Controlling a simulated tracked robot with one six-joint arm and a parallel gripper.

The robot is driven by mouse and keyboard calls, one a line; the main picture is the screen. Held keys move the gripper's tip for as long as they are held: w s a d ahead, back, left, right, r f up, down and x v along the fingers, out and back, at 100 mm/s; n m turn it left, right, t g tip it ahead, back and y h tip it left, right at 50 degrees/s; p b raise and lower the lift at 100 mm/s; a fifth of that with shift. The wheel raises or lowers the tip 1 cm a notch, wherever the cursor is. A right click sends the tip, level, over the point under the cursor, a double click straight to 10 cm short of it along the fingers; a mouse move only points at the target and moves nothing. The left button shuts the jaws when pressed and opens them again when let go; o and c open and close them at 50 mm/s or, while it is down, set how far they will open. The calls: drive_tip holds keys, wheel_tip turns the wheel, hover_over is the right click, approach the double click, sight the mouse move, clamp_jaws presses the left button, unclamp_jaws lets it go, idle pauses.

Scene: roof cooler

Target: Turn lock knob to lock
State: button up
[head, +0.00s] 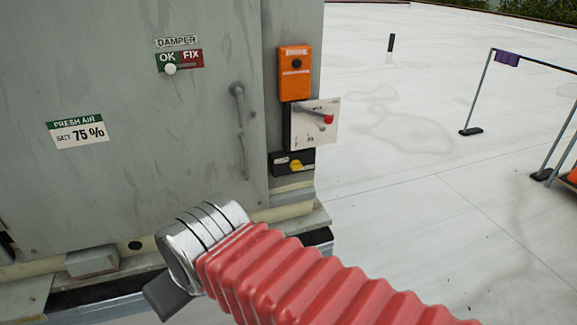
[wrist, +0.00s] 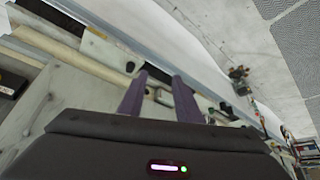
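A black box (wrist: 10,83) with a yellowish spot shows at the left edge of the wrist view, probably the same one. My gripper (wrist: 158,82) shows two purple fingers standing apart with nothing between them. In the head view, my silver wrist and dark gripper body are below and left of the knob, clear of it; the fingers are hidden there. The knob's exact setting is too small to read.
Above the black box are a white panel with a red knob (head: 328,119) and an orange box (head: 295,73). The cabinet door (head: 130,150) has a vertical handle (head: 241,130) and a damper slider (head: 170,69). The pale roof at right is open, with a railing (head: 475,95).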

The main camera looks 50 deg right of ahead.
drive_tip(key=shift+w, duration=0.45)
drive_tip(key=shift+o, duration=0.5)
drive_tip(key=shift+o, duration=0.7)
drive_tip(key=shift+w+d, duration=0.1)
drive_tip(key=shift+w, duration=0.05)
drive_tip(key=shift+o, duration=0.9)
drive_tip(key=w+d+f+m+t+h, duration=0.1)
drive_tip(key=w+d+m+t+h, duration=0.1)
drive_tip(key=w+d, duration=0.7)
drive_tip(key=d+h, duration=0.1)
drive_tip(key=d, duration=0.3)
drive_tip(key=shift+w+f, duration=0.15)
drive_tip(key=shift+f, duration=0.15)
drive_tip(key=w+d+f+m+t+h, duration=0.1)
drive_tip(key=d+f+t+h, duration=0.15)
drive_tip(key=d, duration=0.95)
drive_tip(key=d+f+m+t+h, duration=0.1)
drive_tip(key=d+f+t+h, duration=0.15)
drive_tip(key=d, duration=0.95)
drive_tip(key=s+d+f+m+t+h, duration=0.1)
drive_tip(key=s+d+f+m+t, duration=0.1)
drive_tip(key=s+d, duration=0.3)
drive_tip(key=s+t, duration=0.1)
drive_tip(key=s, duration=0.2)
drive_tip(key=shift+d, duration=0.3)
